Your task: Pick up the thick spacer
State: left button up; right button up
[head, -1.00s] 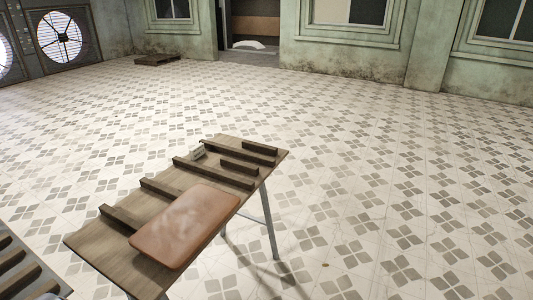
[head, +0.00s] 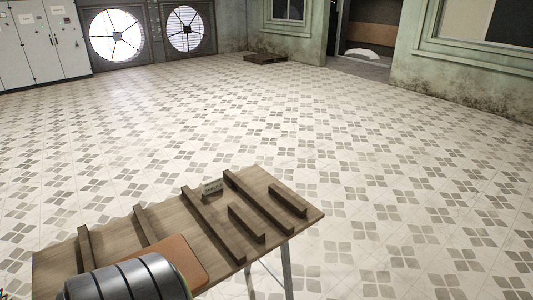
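A wooden table (head: 62,257) stands at the bottom of the head view with several wooden bars lying across it. Two short bars, one nearer the middle (head: 246,223) and one near the right end (head: 288,200), lie beside two long bars (head: 210,222). Two more bars lie toward the left, one at the far left (head: 84,248) and one beside it (head: 145,225). I cannot tell which bar is the thick spacer. Neither of my grippers shows.
A brown rounded board (head: 183,256) lies on the table, partly hidden by a dark banded cylinder, apparently my arm. A small labelled block (head: 212,189) stands at the table's far edge. Tiled floor beyond is clear up to a low pallet (head: 265,58).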

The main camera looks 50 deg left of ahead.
aim_at(245, 222)
jog(key=i+u, duration=0.4)
jog(key=i+l+u, duration=0.2)
jog(key=i+u, duration=0.2)
jog(key=i+l+u, duration=0.6)
jog(key=u, duration=0.15)
